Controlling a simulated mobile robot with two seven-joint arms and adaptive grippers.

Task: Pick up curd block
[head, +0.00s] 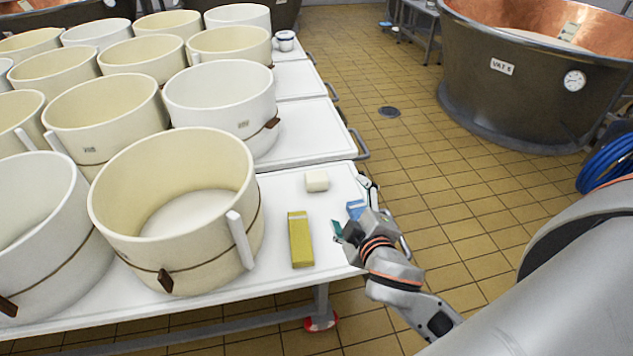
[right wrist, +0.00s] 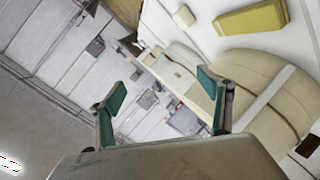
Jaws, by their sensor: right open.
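The curd block is a small cream-white block (head: 317,180) lying on the white table (head: 335,195), right of the large front vat. It also appears near the top of the right wrist view (right wrist: 184,16). My right gripper (head: 348,222) is at the table's right edge, nearer to me and right of the block, apart from it. In the right wrist view its two green-padded fingers (right wrist: 161,90) are spread, with nothing between them. My left gripper is not in view.
A long yellow block (head: 300,239) lies on the table nearer to me than the curd block. A small blue item (head: 355,208) is beside my right gripper. Several cream vats (head: 180,200) fill the table's left side. A copper-lined vat (head: 520,80) stands on the tiled floor.

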